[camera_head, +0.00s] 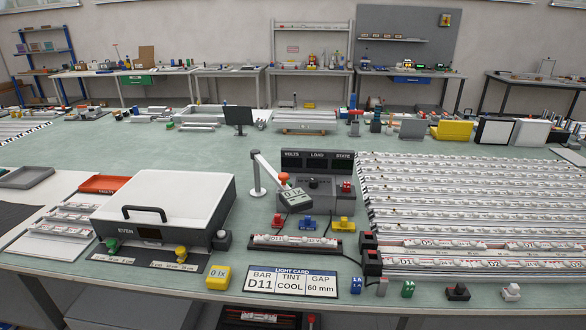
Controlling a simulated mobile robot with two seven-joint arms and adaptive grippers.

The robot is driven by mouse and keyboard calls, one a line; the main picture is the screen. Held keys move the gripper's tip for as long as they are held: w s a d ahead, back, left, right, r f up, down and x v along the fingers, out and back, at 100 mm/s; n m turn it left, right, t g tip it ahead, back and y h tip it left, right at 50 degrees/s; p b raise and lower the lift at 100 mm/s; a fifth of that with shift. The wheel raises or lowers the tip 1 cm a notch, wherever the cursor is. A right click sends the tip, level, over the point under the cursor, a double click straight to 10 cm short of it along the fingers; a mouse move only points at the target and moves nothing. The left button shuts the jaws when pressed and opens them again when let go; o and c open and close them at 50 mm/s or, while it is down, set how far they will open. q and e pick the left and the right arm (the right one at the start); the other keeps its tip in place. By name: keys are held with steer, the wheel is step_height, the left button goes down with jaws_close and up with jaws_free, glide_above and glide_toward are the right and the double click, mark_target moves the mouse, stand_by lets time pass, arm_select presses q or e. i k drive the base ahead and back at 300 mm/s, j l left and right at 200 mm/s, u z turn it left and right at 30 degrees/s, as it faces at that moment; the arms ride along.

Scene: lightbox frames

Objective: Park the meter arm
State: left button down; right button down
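The meter arm (267,166) is a white bar on top of a white post (257,178), standing on the green table near the middle. The bar slants down to the right to an orange-red knob (284,177). A dark meter head with a light display (295,197) is at its lower end, in front of the grey VOLTS, LOAD, STATE console (316,180). The head hangs behind a bar with white lamps (295,241) in a dark holder; I cannot tell the exact gap. Neither gripper is in view.
A white-lidded box marked EVEN (170,199) stands left of the post. A light card (291,283) stands at the front edge. Racked lamp bars (450,200) fill the right.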

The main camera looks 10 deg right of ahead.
mark_target(295, 200)
steer(key=i+j+z, duration=0.5)
steer(key=j, duration=0.15)
steer(key=i+j+z, duration=0.25)
steer(key=j, duration=0.15)
steer(key=i+j+z, duration=0.2)
steer(key=j, duration=0.2)
steer(key=k, duration=0.05)
